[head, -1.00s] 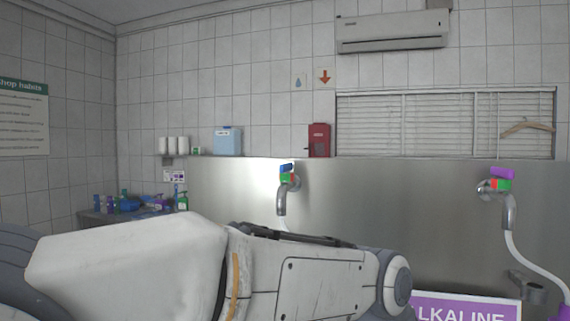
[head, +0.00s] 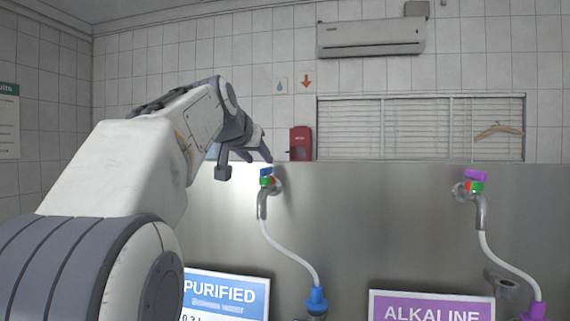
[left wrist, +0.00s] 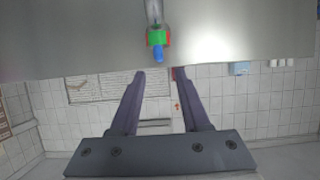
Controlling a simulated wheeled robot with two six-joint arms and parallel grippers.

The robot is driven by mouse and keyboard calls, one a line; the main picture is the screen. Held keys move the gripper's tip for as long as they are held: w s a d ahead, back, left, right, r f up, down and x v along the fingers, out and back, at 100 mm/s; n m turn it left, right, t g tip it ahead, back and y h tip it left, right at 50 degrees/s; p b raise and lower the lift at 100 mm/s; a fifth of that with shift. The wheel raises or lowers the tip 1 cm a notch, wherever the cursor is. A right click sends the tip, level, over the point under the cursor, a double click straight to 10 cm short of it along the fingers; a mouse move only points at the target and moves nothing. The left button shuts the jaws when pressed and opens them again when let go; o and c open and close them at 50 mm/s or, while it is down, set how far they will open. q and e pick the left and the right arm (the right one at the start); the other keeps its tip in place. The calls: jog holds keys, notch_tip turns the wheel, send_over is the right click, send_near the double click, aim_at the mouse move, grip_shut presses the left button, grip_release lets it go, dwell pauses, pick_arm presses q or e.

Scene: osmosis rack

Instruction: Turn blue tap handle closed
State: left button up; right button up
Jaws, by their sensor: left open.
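The blue tap handle (head: 266,171) sits on top of the left tap, above a green and red collar (head: 267,183), on the steel panel. My left gripper (head: 258,157) is open and empty, just above and to the left of the handle in the head view. In the left wrist view, which looks upside down, the blue handle (left wrist: 159,60) points toward the gap between the open fingers (left wrist: 160,75). It appears just beyond the fingertips; I see no contact. My right gripper is not in view.
A second tap with a purple handle (head: 475,175) stands to the right. White hoses run down to a blue fitting (head: 317,301) and a purple one. Purified (head: 227,291) and alkaline (head: 430,307) signs stand below. A red box (head: 300,143) sits on the panel's top edge.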

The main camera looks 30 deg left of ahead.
aim_at(267, 172)
pick_arm(q)
jog(key=p+x, duration=0.1)
jog(key=x, duration=0.5)
jog(key=shift+w+f, duration=0.1)
jog(key=shift+f, duration=0.05)
grip_shut()
